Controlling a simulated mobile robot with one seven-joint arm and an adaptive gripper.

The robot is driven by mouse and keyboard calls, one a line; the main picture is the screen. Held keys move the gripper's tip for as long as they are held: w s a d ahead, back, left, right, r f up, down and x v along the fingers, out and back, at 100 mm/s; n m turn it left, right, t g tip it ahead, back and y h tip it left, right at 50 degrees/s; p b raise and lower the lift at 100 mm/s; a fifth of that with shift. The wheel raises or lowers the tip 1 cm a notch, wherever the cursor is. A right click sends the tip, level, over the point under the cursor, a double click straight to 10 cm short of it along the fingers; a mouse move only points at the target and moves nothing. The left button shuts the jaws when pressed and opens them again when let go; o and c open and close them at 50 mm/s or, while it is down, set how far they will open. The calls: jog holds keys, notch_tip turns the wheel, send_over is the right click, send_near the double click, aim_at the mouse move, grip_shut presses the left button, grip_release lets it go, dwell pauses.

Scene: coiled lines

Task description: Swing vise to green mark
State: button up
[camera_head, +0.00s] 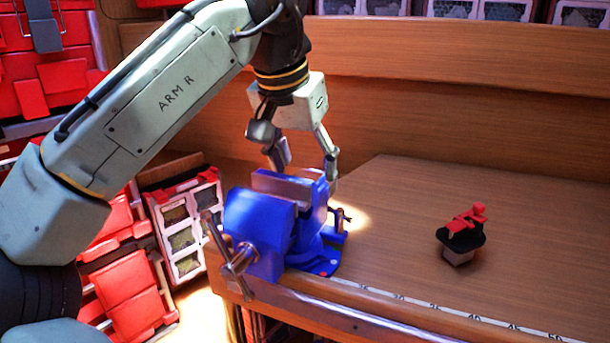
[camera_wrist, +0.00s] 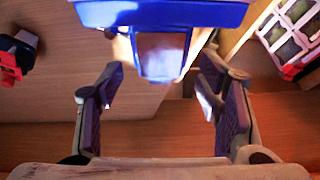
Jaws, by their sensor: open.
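The blue vise (camera_head: 262,230) stands at the near left corner of the wooden bench, its grey jaws on top and its bar handle toward the lower left. Its round swivel base (camera_head: 318,266) carries small coloured dots, one red and one pale. I cannot make out a green mark. My gripper (camera_head: 305,165) is open just above and behind the vise, pointing down. In the wrist view, the open gripper (camera_wrist: 160,76) has a finger to each side of a narrow part of the blue vise (camera_wrist: 160,45). I cannot tell whether either finger touches it.
A small red and black item on a grey block (camera_head: 462,235) stands on the bench to the right. A numbered scale strip (camera_head: 430,312) runs along the bench's front edge. A wooden back wall (camera_head: 450,100) closes the rear. Red-framed crates (camera_head: 180,225) stand left. The right of the bench is mostly clear.

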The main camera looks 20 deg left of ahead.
jog(key=shift+w+f, duration=0.25)
jog(key=shift+f, duration=0.35)
jog(key=shift+c, duration=0.6)
jog(key=shift+d, duration=0.1)
grip_shut()
